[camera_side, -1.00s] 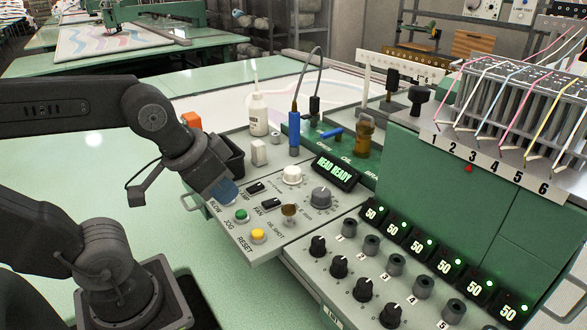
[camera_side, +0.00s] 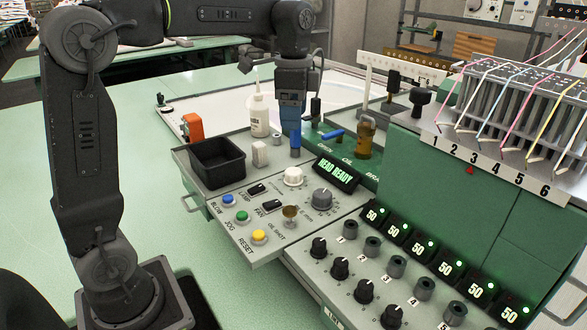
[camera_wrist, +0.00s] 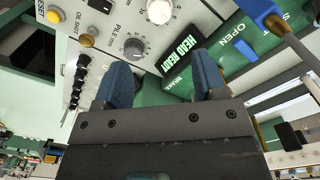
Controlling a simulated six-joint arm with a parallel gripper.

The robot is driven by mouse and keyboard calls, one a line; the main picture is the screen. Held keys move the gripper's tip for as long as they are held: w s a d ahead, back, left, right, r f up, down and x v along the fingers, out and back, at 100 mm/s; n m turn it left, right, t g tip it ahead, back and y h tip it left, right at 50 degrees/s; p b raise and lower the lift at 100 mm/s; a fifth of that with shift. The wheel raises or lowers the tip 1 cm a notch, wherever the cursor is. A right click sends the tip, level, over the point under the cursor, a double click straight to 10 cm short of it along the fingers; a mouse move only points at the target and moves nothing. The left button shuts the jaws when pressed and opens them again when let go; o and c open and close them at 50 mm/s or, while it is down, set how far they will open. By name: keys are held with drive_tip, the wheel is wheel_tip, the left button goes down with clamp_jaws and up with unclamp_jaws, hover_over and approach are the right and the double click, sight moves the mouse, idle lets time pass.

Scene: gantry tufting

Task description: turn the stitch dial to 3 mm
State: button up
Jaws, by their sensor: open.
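A grey pointer knob (camera_side: 321,197) and a white knob (camera_side: 292,176) stand on the grey control panel, left of the HEAD READY display. In the wrist view the grey knob (camera_wrist: 133,47) has a scale around it and the label "PILE mm". The white knob (camera_wrist: 159,11) is cut by the top edge, and I cannot read a stitch label by it. My gripper (camera_side: 290,112) points down, behind and above the knobs. In the wrist view its blue fingers (camera_wrist: 161,66) are apart with nothing between them, and it touches neither knob.
A blue-handled tool (camera_side: 295,143) stands close by my gripper, partly overlapped by it. A white bottle (camera_side: 258,116), a black bin (camera_side: 217,163) and an orange block (camera_side: 193,127) are to the left. Blue, green and yellow buttons line the panel's left. Small black knobs (camera_side: 339,267) fill the front.

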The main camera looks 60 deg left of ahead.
sight(293, 171)
wheel_tip(293, 171, down, 13)
drive_tip(key=shift+f, duration=0.2)
idle(0.4)
drive_tip(key=c, duration=0.9)
